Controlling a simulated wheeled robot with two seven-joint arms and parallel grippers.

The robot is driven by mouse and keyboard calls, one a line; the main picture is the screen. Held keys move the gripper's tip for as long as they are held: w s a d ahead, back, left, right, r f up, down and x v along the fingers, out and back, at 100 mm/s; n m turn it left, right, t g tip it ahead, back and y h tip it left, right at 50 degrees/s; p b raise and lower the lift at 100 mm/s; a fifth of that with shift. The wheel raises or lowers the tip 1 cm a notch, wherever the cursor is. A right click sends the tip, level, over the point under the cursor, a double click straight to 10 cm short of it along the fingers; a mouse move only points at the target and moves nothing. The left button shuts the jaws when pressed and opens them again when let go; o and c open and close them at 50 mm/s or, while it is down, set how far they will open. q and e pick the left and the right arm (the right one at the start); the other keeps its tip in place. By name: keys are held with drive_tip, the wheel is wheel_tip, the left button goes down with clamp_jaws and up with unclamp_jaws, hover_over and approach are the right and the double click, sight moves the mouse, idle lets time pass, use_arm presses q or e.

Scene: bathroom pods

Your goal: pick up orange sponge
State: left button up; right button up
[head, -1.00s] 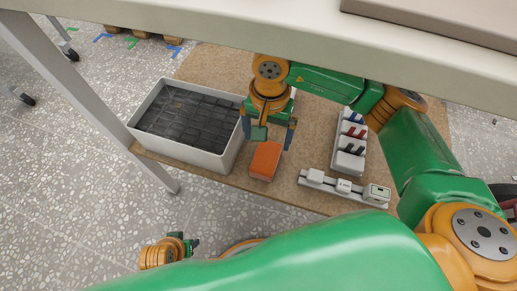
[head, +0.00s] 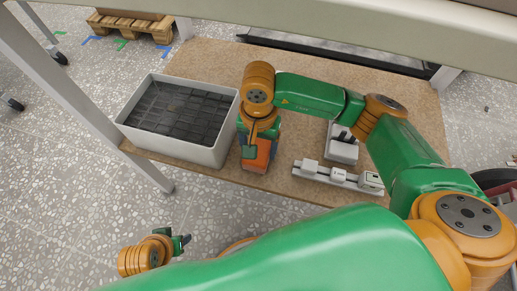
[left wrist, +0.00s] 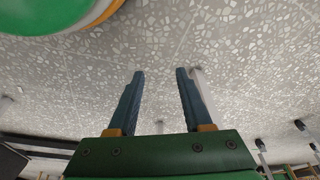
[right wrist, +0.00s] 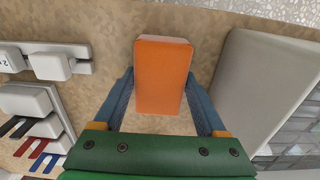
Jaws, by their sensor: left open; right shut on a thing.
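The orange sponge (head: 262,152) is a box-shaped block at the front of the brown board shelf, just right of the grey-white crate. In the right wrist view the sponge (right wrist: 163,80) stands between the two blue fingers. My right gripper (head: 256,158) is shut on it, one finger on each side; in the head view the gripper hides part of it. Whether the sponge still touches the board is unclear. My left gripper (head: 184,245) is low over the floor at the lower left. In the left wrist view the left gripper (left wrist: 160,74) is open and empty.
The crate (head: 200,154) with a dark grid bottom stands left of the sponge. A white rail with small blocks (head: 337,175) and a white holder (head: 342,151) stand to the right. A table edge (head: 300,38) runs above the shelf, with a metal leg (head: 85,100) at left.

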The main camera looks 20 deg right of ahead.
drive_tip(key=shift+r, duration=0.25)
wheel_tip(320, 180, up, 9)
drive_tip(key=p, duration=0.3)
drive_tip(key=shift+r, duration=0.3)
drive_tip(key=o, duration=0.8)
drive_tip(key=c, duration=0.7)
use_arm(q)
wheel_tip(320, 180, down, 6)
drive_tip(key=s, duration=0.1)
drive_tip(key=shift+s+a+f, duration=0.2)
drive_tip(key=shift+s+f, duration=0.05)
drive_tip(key=shift+s, duration=0.05)
use_arm(e)
drive_tip(key=shift+o, duration=0.2)
use_arm(q)
drive_tip(key=shift+g, duration=0.3)
